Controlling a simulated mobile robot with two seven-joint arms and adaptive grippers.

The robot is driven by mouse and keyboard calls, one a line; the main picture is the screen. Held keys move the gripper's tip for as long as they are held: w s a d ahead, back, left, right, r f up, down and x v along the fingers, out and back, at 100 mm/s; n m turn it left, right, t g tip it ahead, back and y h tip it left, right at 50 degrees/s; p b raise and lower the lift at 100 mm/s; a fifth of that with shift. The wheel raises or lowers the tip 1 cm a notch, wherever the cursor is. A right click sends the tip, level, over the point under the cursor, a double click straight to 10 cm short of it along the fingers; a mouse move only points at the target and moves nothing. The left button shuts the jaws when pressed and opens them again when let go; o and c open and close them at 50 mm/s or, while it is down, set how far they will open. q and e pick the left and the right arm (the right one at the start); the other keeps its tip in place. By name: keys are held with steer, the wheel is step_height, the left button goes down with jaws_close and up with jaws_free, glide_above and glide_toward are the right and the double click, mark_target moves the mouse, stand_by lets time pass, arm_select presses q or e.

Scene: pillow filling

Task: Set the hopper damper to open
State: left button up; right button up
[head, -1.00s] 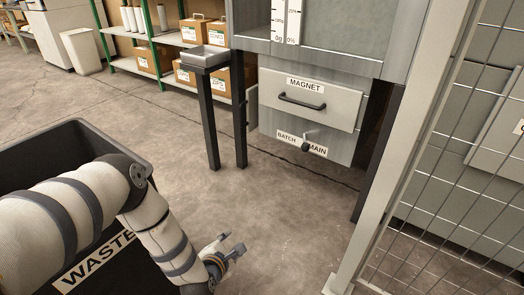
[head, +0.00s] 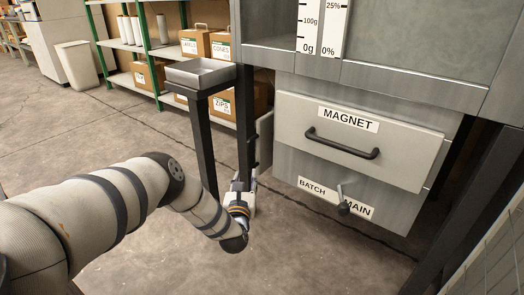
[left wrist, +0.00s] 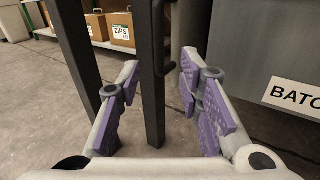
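The hopper machine (head: 380,60) stands at the right of the head view, with level scales, a MAGNET drawer (head: 350,165) and a BATCH/MAIN lever (head: 343,207) below. I see no part labelled as the damper. A dark, slim handle-like part (head: 254,160) is at the machine's left side; it seems to show in the left wrist view (left wrist: 169,40) too. My left gripper (head: 243,183) is low by the machine's left side. In the left wrist view its purple-padded fingers (left wrist: 160,75) are apart, with nothing gripped. My right gripper is out of view.
A small metal tray (head: 200,72) stands on dark posts (head: 203,140) just left of the machine, close to my left gripper. Shelves with boxes (head: 148,76) and a pale bin (head: 77,64) are behind. The floor at left is clear.

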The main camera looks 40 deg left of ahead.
mark_target(248, 156)
arm_select(q)
steer(key=b+x, duration=0.6)
steer(key=x, duration=0.6)
steer(key=shift+r, duration=0.1)
steer(key=shift+w+a+r, duration=0.15)
steer(key=shift+w+a, duration=0.05)
steer(key=shift+a, duration=0.05)
steer(key=shift+r, duration=0.15)
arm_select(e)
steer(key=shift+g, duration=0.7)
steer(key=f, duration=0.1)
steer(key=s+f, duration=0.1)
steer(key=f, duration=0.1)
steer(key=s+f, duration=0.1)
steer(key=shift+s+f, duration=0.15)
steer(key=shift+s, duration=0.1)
arm_select(q)
jaws_close()
